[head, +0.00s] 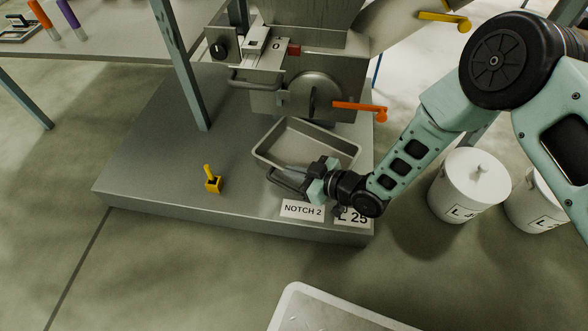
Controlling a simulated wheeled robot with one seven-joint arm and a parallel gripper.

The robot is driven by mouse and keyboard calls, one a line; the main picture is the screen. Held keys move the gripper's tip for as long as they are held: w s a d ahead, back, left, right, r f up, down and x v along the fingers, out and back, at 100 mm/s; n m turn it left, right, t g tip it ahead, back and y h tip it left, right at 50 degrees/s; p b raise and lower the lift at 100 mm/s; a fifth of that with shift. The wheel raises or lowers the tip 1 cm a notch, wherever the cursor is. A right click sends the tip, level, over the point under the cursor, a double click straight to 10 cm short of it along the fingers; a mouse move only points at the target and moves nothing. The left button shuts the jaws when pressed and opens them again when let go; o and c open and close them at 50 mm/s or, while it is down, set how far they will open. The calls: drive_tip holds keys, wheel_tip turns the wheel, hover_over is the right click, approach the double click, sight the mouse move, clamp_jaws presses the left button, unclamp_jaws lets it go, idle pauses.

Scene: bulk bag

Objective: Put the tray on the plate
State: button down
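A grey metal tray (341,144) with a raised rim and a dark loop handle (287,186) at its near left side shows below the machine's outlet. It appears on or just above the broad grey plate (150,165); I cannot tell whether they touch. My gripper (288,172) reaches in from the right and overlaps the tray's near side by the handle. Its fingers are small and partly lost against the tray, so I cannot tell whether they grip the handle.
A machine (312,95) with an orange lever (360,107) stands behind the tray. A yellow block with a peg (213,182) and a "NOTCH 2" label (302,209) are on the plate. White lidded buckets (465,190) stand right. A pale-rimmed object (325,312) lies at the bottom.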

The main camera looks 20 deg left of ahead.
drive_tip(key=c, duration=1.7)
unclamp_jaws()
drive_tip(key=shift+f, duration=0.1)
drive_tip(key=shift+d+r+p, duration=0.2)
drive_tip(key=shift+r+p, duration=0.1)
drive_tip(key=p+v, duration=0.5)
drive_tip(key=v, duration=0.5)
drive_tip(key=shift+s+d+r, duration=0.1)
drive_tip(key=shift+d, duration=0.1)
drive_tip(key=shift+s+d+p, duration=0.1)
drive_tip(key=shift+d+p, duration=0.3)
drive_tip(key=shift+d, duration=0.15)
